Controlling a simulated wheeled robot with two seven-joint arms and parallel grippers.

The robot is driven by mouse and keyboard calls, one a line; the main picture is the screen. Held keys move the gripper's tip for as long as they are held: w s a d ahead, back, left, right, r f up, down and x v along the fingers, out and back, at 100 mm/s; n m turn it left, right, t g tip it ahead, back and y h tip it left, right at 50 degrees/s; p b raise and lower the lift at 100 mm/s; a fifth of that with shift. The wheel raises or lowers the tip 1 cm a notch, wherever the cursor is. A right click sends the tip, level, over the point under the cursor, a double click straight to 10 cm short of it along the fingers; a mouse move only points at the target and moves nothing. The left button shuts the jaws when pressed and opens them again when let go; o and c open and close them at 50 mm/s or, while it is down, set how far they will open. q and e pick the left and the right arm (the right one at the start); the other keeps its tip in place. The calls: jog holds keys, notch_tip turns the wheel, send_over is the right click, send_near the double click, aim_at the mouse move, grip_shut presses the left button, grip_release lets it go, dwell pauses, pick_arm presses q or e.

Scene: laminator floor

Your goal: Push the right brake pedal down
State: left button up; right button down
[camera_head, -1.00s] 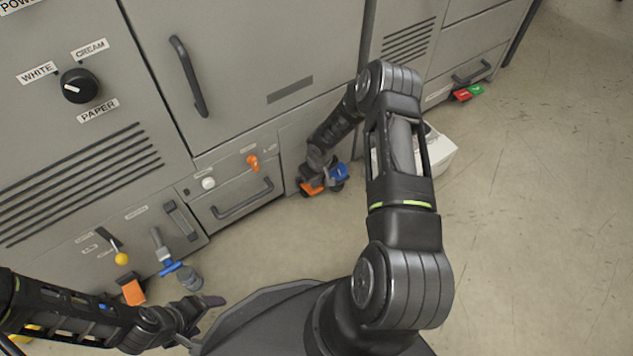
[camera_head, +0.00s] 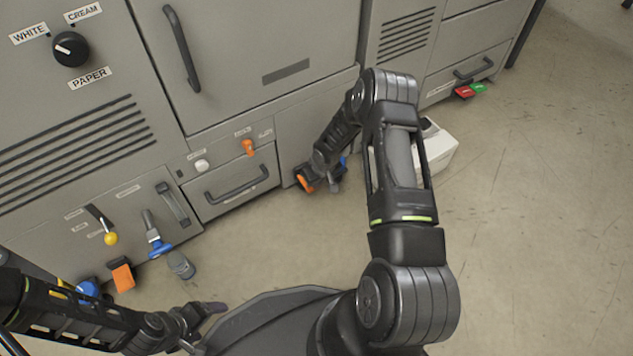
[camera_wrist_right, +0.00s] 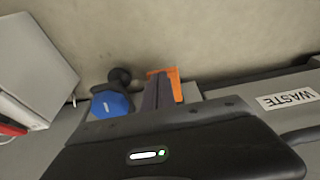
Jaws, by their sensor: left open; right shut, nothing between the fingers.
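An orange pedal (camera_head: 305,182), which I take for the right brake pedal, sits low at the machine's foot, beside a blue part (camera_head: 344,161). In the right wrist view the orange pedal (camera_wrist_right: 174,84) shows behind my fingers, with the blue hexagonal part (camera_wrist_right: 110,104) to its left. My right gripper (camera_head: 333,183) is shut and empty, right at the pedal, covering part of it; in the right wrist view its fingers (camera_wrist_right: 158,93) overlap the orange. I cannot tell whether they touch. My left gripper (camera_head: 210,318) is open and empty above the floor at lower left.
Another orange pedal (camera_head: 122,277) and blue part (camera_head: 88,288) are at the machine's left. A blue-collared valve (camera_head: 158,247) and yellow-knobbed lever (camera_head: 110,238) stick out nearby. A white box (camera_head: 437,150) stands right of my right arm. Floor at right is clear.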

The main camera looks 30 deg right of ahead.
jog(key=shift+r, duration=0.1)
pick_arm(q)
jog(key=shift+r+p, duration=0.45)
jog(key=shift+r, duration=0.05)
pick_arm(e)
jog(key=shift+r, duration=0.7)
pick_arm(q)
notch_tip(320, 180, up, 6)
jog(key=s+p, duration=0.2)
jog(key=p, duration=0.4)
jog(key=shift+s+d+r, duration=0.2)
jog(key=shift+s+r, duration=0.05)
pick_arm(e)
jog(key=s+v, duration=0.2)
jog(key=v, duration=1.1)
jog(key=shift+s, duration=0.35)
jog(key=shift+a+f, duration=0.1)
jog(key=shift+f, duration=0.05)
